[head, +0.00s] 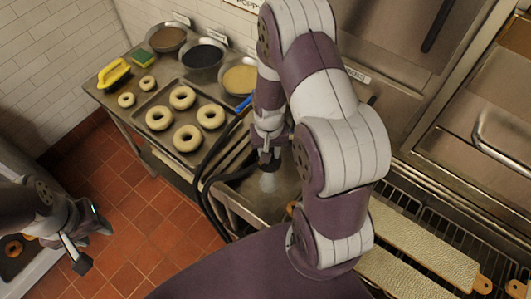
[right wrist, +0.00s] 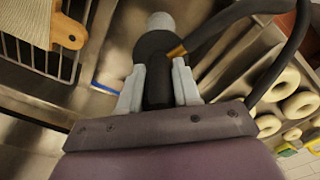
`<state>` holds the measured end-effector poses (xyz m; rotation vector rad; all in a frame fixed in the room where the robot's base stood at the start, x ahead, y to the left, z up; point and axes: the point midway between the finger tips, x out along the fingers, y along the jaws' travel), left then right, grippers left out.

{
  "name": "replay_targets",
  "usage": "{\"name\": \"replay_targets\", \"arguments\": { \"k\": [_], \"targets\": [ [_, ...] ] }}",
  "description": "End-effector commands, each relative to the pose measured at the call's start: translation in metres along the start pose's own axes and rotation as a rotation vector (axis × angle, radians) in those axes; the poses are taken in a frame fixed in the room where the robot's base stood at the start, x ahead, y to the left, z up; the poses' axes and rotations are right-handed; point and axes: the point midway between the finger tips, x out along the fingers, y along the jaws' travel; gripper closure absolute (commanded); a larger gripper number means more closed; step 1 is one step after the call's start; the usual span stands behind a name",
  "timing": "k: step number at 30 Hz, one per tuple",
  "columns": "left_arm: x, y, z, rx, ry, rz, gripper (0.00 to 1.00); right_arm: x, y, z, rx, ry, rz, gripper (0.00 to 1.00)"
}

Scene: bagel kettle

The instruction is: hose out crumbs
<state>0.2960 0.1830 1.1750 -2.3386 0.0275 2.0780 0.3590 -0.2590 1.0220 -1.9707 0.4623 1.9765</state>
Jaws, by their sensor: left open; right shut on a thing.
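My right gripper (head: 268,150) is shut on the black hose sprayer (head: 269,165), over the metal sink basin (head: 245,200). In the right wrist view, the sprayer (right wrist: 155,60) sits between the two pale fingers of the right gripper (right wrist: 158,85), its grey round tip pointing away. The black hose (head: 203,185) loops down from the counter side, and it crosses the upper right of the right wrist view (right wrist: 235,15). I cannot make out crumbs in the basin; my right arm hides part of it. My left gripper (head: 88,243) is open and empty at the lower left, over the floor.
A tray (head: 152,101) of several pale bagels lies on the counter left of the sink, with topping bowls (head: 202,54), a yellow-handled brush (head: 114,73) and a green sponge (head: 143,59) beyond. Long boards (head: 425,242) lie on a wire rack (head: 440,215) at right. The tiled floor (head: 150,215) is clear.

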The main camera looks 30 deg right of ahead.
Motion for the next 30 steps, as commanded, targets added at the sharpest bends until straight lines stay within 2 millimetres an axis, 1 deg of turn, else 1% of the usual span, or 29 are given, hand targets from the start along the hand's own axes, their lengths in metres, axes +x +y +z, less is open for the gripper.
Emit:
{"name": "replay_targets", "arguments": {
  "k": [18,23,30],
  "targets": [
    [0.0,0.0,0.0,0.0,0.0,0.0,0.57,0.0,0.022,-0.025,0.0,0.002,0.0,1.0],
    [0.0,0.0,0.0,0.0,0.0,0.0,0.57,0.0,0.026,-0.03,0.001,0.002,0.0,1.0],
    [0.0,0.0,0.0,0.0,0.0,0.0,0.57,0.0,0.026,-0.03,-0.001,0.002,0.0,1.0]
  ]
}}
